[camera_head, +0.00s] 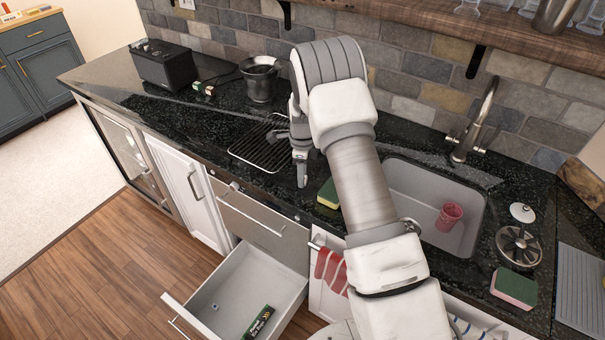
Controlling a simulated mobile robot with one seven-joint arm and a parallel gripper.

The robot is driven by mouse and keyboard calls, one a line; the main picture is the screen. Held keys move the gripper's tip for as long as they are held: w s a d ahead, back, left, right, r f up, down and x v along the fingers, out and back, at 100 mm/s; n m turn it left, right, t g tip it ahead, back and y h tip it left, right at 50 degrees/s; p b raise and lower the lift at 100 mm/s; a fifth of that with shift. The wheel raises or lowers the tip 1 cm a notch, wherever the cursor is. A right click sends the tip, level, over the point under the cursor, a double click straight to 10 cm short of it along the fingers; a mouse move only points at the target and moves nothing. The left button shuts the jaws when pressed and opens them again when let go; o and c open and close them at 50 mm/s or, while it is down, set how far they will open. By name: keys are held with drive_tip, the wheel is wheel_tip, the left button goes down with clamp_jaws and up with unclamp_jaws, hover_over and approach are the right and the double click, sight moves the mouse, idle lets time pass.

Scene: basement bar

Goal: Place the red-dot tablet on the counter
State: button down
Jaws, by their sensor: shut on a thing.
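My gripper (302,178) points down over the front part of the black counter (215,140), between the wire rack and a sponge. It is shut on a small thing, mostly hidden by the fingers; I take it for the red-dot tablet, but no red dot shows. I cannot tell whether it touches the counter. Below, the open drawer (238,279) holds a small white and blue piece (213,307) and a dark green box (260,322).
A black wire rack (262,145) lies left of my gripper and a green-yellow sponge (328,194) right of it. The sink (408,184) holds a red cup (449,216). A dark metal pot (260,80) and a black appliance (163,65) stand at the back. The left counter front is clear.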

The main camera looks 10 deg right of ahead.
drive_tip(key=shift+f, duration=0.25)
drive_tip(key=shift+c, duration=2.3)
unclamp_jaws()
drive_tip(key=shift+r, duration=0.1)
